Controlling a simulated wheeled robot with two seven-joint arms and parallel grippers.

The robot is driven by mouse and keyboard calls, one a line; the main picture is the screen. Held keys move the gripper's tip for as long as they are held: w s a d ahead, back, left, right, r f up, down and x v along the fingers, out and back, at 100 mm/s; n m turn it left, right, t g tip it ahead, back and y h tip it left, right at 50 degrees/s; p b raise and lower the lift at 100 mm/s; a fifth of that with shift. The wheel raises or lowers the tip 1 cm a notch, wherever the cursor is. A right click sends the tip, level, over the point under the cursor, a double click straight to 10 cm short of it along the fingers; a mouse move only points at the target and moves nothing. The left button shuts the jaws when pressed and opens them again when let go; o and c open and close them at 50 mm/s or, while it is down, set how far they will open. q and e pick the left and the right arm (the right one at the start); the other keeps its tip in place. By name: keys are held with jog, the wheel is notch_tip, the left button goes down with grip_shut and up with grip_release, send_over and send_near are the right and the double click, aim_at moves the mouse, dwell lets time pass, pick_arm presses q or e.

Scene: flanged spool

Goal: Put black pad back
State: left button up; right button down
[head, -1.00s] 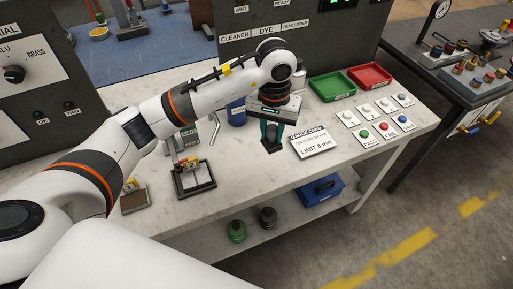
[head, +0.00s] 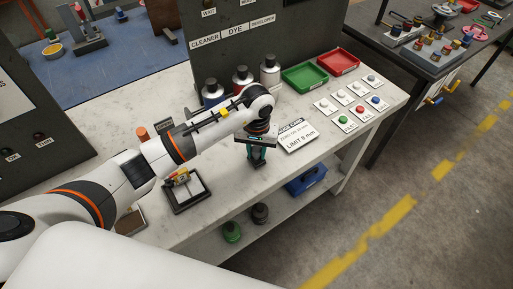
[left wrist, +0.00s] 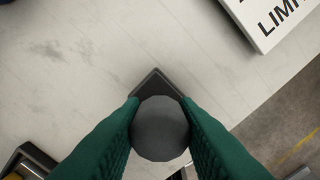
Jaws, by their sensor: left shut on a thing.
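The black pad (head: 257,168) is a small dark block under my left gripper (head: 259,154), left of the gauge card, towards the table's front edge. In the left wrist view the pad's dark corner (left wrist: 154,83) shows behind a round grey knob (left wrist: 160,130). The green fingers of my left gripper (left wrist: 160,118) are closed on both sides of this knob. Whether the pad touches the table is hard to tell. My right gripper is not in view.
A black-framed tray (head: 174,208) with a yellow and red item stands to the left. The gauge card (head: 299,137) lies to the right. Several bottles (head: 242,81), a green tray (head: 304,76) and a red tray (head: 339,62) are behind. Buttons (head: 362,113) stand at right.

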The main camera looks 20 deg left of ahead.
pick_arm(q)
jog(key=shift+f, duration=0.2)
jog(key=o, duration=0.5)
jog(key=shift+b, duration=0.3)
jog(key=o, duration=0.3)
jog(key=shift+o, duration=0.7)
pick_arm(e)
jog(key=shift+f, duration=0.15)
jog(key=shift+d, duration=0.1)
